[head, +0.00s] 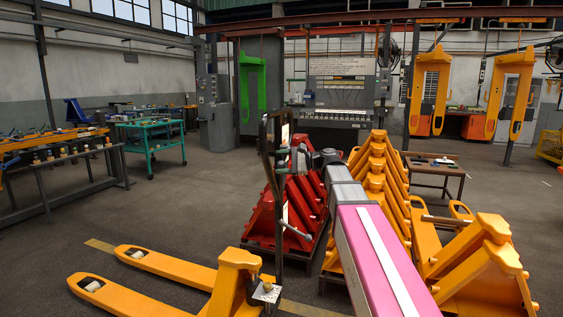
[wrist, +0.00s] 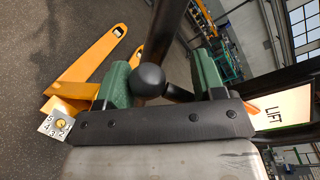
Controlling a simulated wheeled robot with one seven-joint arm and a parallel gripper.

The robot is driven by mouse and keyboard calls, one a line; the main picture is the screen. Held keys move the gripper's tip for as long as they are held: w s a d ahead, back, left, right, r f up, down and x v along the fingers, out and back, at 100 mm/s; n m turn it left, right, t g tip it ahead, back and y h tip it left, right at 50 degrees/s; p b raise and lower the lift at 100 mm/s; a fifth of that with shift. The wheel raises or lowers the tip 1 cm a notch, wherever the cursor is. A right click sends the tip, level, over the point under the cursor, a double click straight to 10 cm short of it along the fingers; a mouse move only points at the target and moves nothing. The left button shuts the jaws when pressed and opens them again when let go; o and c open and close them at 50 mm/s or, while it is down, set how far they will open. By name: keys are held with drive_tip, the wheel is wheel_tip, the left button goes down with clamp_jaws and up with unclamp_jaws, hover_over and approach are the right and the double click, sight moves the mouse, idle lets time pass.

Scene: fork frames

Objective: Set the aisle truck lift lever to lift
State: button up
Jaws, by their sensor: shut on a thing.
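The aisle truck (head: 238,277) is a yellow pallet truck at the lower left of the head view, its two forks pointing left. Its dark upright handle frame (head: 279,205) rises in front of my gripper. In the wrist view the lift lever (wrist: 148,78) shows as a black ball knob on a dark rod, between the green fingers of my gripper (wrist: 163,75). My gripper is shut on the lever. A lit panel (wrist: 282,109) marked LIFT is on the right of the wrist view. The lever's far end is hidden, so I cannot tell its setting.
A plate with numbers (wrist: 58,123) sits low on the truck. Red stacked frames (head: 298,205) and yellow stacked frames (head: 375,165) stand close behind and beside my arm. A teal cart (head: 150,125) stands further left. Open floor lies beyond the forks.

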drive_tip(key=shift+w+f, duration=0.2)
drive_tip(key=o, duration=1.3)
drive_tip(key=shift+d, duration=0.1)
drive_tip(key=s+d+r, duration=0.1)
drive_tip(key=d, duration=0.9)
drive_tip(key=shift+s+d, duration=0.25)
drive_tip(key=s+f+n+h, duration=0.1)
drive_tip(key=s+f+h, duration=0.25)
drive_tip(key=f, duration=1.05)
drive_tip(key=s+f+n+h, duration=0.1)
drive_tip(key=s+f+h, duration=0.3)
drive_tip(key=f, duration=1)
drive_tip(key=s+d+f+n+g+h, duration=0.1)
drive_tip(key=s+d+f+n+h, duration=0.2)
drive_tip(key=f, duration=0.6)
drive_tip(key=s+d+f+n+g+h, duration=0.1)
drive_tip(key=s+d+f+n+h, duration=0.1)
drive_tip(key=s+d+f+h, duration=0.3)
drive_tip(key=s+f+h, duration=0.1)
drive_tip(key=s+f, duration=0.2)
drive_tip(key=f, duration=0.2)
drive_tip(key=shift+n, duration=0.4)
